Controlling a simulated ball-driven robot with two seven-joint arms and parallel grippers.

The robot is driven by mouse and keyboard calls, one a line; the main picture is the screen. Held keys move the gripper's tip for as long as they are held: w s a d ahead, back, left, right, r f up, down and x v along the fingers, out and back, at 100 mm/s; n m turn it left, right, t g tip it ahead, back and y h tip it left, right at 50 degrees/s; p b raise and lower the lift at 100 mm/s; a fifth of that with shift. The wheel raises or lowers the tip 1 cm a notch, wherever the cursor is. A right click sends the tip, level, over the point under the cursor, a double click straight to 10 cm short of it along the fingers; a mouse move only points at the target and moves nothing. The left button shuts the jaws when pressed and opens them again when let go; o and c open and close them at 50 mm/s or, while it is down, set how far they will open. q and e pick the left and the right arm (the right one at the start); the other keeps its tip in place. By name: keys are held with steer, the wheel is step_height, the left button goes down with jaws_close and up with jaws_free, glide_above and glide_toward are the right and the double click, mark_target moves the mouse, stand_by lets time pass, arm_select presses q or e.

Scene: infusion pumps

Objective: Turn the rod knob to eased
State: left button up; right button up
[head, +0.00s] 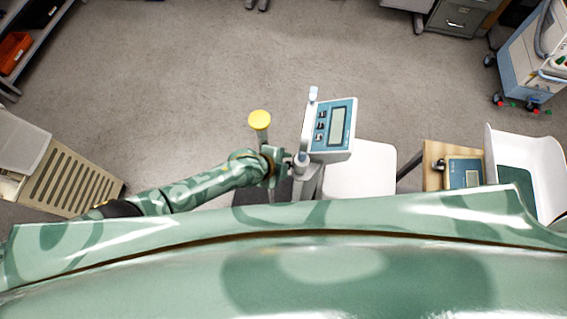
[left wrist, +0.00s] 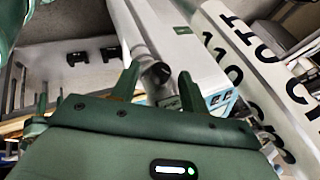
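The infusion pump (head: 345,142), a white and blue box with a grey screen, is mounted on a grey pole (head: 308,184) in the head view. The dark round rod knob (left wrist: 158,73) shows in the left wrist view, beside the light pole. My left gripper (head: 288,162) is beside the pole, below and left of the pump. In the left wrist view, the left gripper (left wrist: 160,76) is open, one finger on each side of the knob. Contact with the knob cannot be told. The knob is not clear in the head view. My right gripper is not in view.
A yellow-topped post (head: 260,120) stands just left of the pump, near my left wrist. A white seat (head: 362,172) is right of the pole.

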arm_select(q)
steer(key=p+v, duration=0.3)
steer(key=v, duration=1.3)
steer(key=shift+r+p, duration=0.2)
steer(key=shift+p, duration=0.1)
steer(key=shift+a, duration=0.1)
